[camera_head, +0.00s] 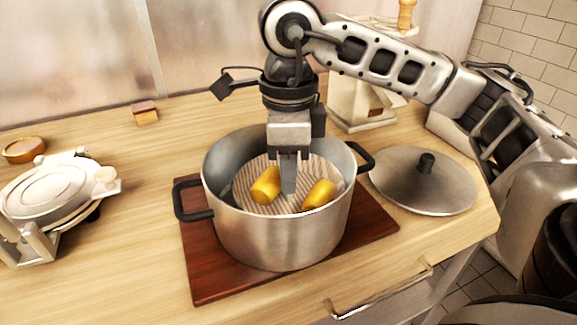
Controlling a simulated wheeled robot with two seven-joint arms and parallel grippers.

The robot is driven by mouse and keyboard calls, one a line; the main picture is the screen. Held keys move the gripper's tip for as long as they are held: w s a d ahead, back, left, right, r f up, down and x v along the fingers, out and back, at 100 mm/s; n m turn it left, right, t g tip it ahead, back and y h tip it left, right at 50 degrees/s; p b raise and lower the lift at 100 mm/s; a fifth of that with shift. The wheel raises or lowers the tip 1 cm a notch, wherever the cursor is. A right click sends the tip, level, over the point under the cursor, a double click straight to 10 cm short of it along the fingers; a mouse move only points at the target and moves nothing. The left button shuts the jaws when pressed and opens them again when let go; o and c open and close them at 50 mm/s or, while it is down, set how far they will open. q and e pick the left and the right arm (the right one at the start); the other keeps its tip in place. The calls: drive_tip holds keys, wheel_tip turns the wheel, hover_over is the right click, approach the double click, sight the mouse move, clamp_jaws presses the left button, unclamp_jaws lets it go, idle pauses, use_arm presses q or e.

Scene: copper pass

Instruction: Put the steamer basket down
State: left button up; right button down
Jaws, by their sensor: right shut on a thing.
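The steamer basket (243,189) is a round, ribbed, pale insert inside the steel pot (280,238). Two yellow pieces of food, one at the left (266,186) and one at the right (318,195), lie on it. My right gripper (288,187) points straight down into the pot, between the yellow pieces. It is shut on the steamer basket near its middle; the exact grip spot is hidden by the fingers. The basket looks about level, below the pot's rim. Whether it touches the pot's bottom is hidden. My left gripper is not in view.
The pot stands on a dark red board (210,278) on the wooden counter (130,240). A lid (410,187) lies to its right, and a scale-like appliance (360,105) stands behind. A white round appliance (50,195) and a small block (145,114) are at left.

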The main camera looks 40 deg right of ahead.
drive_tip(key=shift+f+b, duration=0.3)
drive_tip(key=shift+b, duration=0.05)
drive_tip(key=c, duration=1.2)
unclamp_jaws()
drive_tip(key=shift+c, duration=0.2)
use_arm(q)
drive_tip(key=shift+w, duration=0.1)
use_arm(e)
drive_tip(key=shift+r+p, duration=0.3)
drive_tip(key=shift+p, duration=0.05)
use_arm(q)
drive_tip(key=p, duration=0.3)
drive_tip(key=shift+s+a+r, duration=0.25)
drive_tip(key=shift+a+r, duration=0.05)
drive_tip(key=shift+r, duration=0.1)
use_arm(e)
wheel_tip(320, 180, up, 12)
